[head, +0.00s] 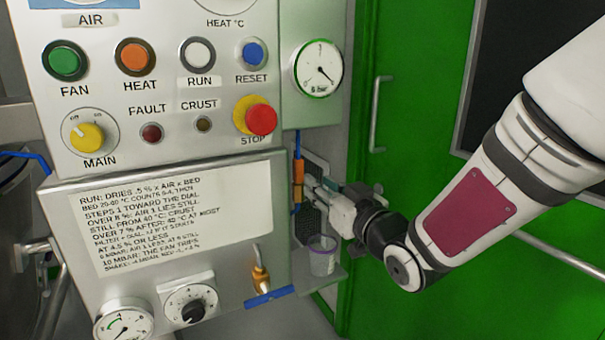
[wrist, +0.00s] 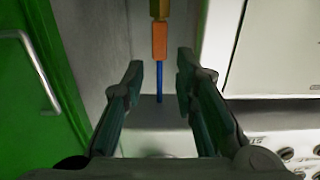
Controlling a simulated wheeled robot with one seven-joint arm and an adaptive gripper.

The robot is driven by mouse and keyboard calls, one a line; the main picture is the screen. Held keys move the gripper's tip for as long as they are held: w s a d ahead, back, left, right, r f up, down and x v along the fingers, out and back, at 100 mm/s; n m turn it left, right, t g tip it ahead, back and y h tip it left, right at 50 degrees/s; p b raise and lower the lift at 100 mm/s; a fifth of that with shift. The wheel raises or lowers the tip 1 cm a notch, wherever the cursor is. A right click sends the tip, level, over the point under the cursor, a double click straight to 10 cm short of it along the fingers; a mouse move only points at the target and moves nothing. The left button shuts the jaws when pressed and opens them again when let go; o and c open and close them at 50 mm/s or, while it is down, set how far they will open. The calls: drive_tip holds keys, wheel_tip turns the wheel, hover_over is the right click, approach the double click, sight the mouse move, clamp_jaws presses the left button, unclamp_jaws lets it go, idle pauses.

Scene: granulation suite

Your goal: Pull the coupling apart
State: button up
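The coupling (head: 298,182) is an orange sleeve on a thin blue hose (head: 298,145) that hangs below the gauge box. In the wrist view the orange sleeve (wrist: 160,42) has a brass-coloured part (wrist: 159,9) at one end and the blue hose (wrist: 159,82) at the other. My gripper (head: 314,188) is just right of the coupling in the head view. In the wrist view my gripper (wrist: 162,72) is open, its two fingers apart on either side of the hose line. The sleeve shows beyond the fingertips; I cannot tell how far. Nothing is held.
A control panel (head: 160,165) with buttons and a red stop knob (head: 261,120) stands left. A pressure gauge (head: 318,69) sits above the coupling. A clear cup (head: 322,256) stands below my gripper. A brass fitting (head: 261,272) projects at the panel's bottom. A green door (head: 420,90) is behind.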

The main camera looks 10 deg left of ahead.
sight(300, 170)
drive_tip(key=b+x, duration=0.1)
drive_tip(key=x, duration=0.8)
drive_tip(key=shift+w+a, duration=0.15)
drive_tip(key=shift+w, duration=0.1)
clamp_jaws()
